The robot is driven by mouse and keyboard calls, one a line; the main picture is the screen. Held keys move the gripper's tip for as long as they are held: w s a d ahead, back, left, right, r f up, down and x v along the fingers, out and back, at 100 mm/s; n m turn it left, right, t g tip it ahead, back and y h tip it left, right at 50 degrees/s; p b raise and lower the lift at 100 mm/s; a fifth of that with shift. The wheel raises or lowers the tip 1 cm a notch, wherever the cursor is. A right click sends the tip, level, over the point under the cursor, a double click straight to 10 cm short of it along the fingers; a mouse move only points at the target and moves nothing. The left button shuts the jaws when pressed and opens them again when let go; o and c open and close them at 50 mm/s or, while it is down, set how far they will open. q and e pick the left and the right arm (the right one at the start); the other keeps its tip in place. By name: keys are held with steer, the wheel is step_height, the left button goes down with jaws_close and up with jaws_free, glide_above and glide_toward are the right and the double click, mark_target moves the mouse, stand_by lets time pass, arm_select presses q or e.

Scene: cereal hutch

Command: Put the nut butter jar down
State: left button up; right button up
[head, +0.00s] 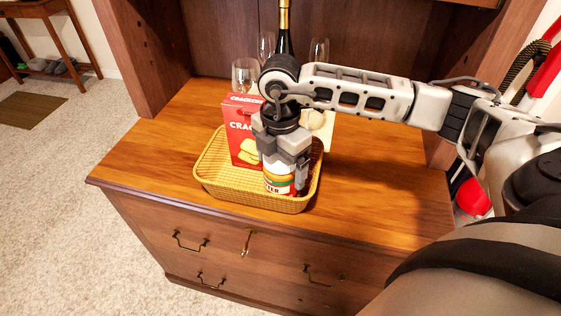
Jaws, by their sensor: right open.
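The nut butter jar (279,184), with a red, yellow and green label, is upright inside the yellow woven basket (212,189), toward its right front. My right gripper (283,166) is right above the jar, pointing down, with its fingers around the jar's top. Whether a finger touches the jar cannot be seen. A red cracker box (240,132) stands in the basket, left of and behind the jar. My left gripper is not in view.
The basket sits on the wooden hutch counter (370,205). Behind it are wine glasses (245,75) and a dark bottle (284,30). A pale box or card (328,130) shows behind my gripper. The counter is clear left and right of the basket.

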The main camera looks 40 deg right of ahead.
step_height(320, 180, up, 11)
steer(key=shift+r+b, duration=0.2)
steer(key=shift+b, duration=0.1)
steer(key=shift+r, duration=0.45)
